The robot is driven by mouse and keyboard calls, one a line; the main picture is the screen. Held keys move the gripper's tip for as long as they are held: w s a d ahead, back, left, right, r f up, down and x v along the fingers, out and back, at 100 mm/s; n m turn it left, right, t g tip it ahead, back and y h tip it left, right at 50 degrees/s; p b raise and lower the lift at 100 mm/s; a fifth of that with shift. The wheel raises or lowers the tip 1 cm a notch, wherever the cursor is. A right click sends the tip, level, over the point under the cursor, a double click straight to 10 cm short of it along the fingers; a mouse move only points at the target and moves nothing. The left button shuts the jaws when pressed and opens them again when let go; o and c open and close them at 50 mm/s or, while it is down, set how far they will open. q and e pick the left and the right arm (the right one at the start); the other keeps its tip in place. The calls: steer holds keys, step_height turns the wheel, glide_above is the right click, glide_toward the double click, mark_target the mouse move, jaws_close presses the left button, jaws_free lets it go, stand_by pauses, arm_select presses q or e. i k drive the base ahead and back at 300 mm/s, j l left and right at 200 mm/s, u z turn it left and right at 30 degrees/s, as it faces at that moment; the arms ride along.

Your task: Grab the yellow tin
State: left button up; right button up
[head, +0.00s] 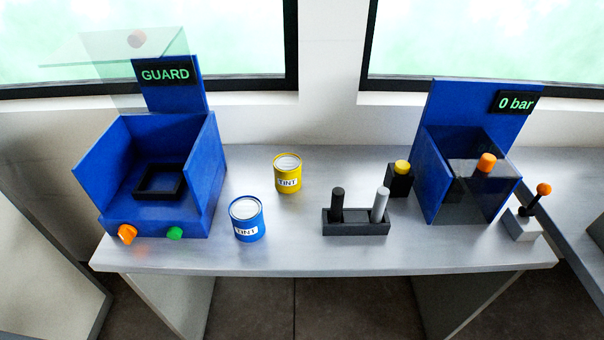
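The yellow tin (288,173) stands upright on the grey table, a little left of the middle. It has a pale lid and a white label reading TINT. A blue tin (247,219) of the same kind stands in front of it and to its left, apart from it. Neither of my grippers is in the head view.
A blue open box with a GUARD display (165,74) and raised clear cover stands left. A dark rack (356,229) holds two rods. Right are a yellow-topped black block (400,180), a blue chamber reading 0 bar (430,150) and an orange-knobbed lever (543,190).

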mark_target(287, 166)
steer(key=l+u, duration=0.15)
steer(key=l, duration=0.75)
steer(key=k+l+u, duration=0.1)
steer(key=l, duration=0.8)
